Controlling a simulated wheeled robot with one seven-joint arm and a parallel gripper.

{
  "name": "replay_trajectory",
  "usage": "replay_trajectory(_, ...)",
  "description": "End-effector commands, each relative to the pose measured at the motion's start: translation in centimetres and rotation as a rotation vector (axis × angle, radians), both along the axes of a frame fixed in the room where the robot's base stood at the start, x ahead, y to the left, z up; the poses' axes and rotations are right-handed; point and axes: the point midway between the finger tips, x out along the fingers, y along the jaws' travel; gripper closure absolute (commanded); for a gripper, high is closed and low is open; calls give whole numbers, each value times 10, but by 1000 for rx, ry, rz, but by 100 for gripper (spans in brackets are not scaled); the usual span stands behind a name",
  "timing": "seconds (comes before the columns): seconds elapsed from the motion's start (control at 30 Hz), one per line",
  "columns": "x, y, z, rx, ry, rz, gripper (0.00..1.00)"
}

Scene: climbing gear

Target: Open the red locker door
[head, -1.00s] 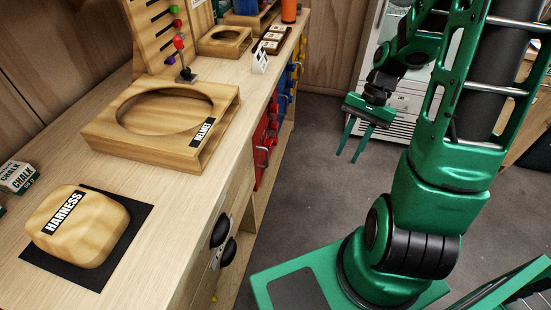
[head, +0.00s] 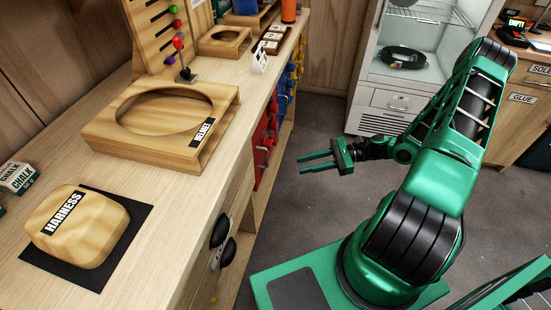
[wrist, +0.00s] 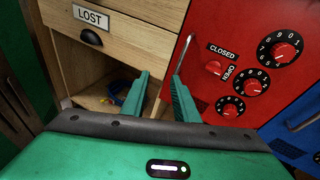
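The red locker door (head: 264,142) is on the front of the long bench and looks shut. In the wrist view the red door (wrist: 240,45) shows a silver bar handle (wrist: 184,52) at its left edge. It also has a red knob (wrist: 213,68) between the labels CLOSED and OPEN, and several numbered red dials (wrist: 284,50). I cannot tell the knob's exact setting. My gripper (head: 300,164) is open and empty, off the bench front, with its fingers pointing left toward it. In the wrist view my gripper (wrist: 160,78) has its right fingertip just below the handle in the picture; contact is not clear.
A wooden drawer labelled LOST (wrist: 105,28) and an open cubby are left of the red door. A blue locker door (wrist: 297,125) is to its right. The bench top holds a wooden helmet stand (head: 165,120). A glass-front cabinet (head: 405,65) stands behind. Grey floor between is clear.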

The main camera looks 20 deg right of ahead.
Motion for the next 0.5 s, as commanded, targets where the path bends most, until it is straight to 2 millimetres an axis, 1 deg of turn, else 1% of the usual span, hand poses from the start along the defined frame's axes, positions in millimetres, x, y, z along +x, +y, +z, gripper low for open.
replay_trajectory(0.03, 4, 1, -3, 55, 8, -40, 73)
replay_trajectory(0.2, 17, -1, -6, 186, 23, -139, 73)
replay_trajectory(0.37, 22, -3, -7, 244, 29, -182, 73)
replay_trajectory(0.5, 26, 4, -6, 255, 31, -187, 73)
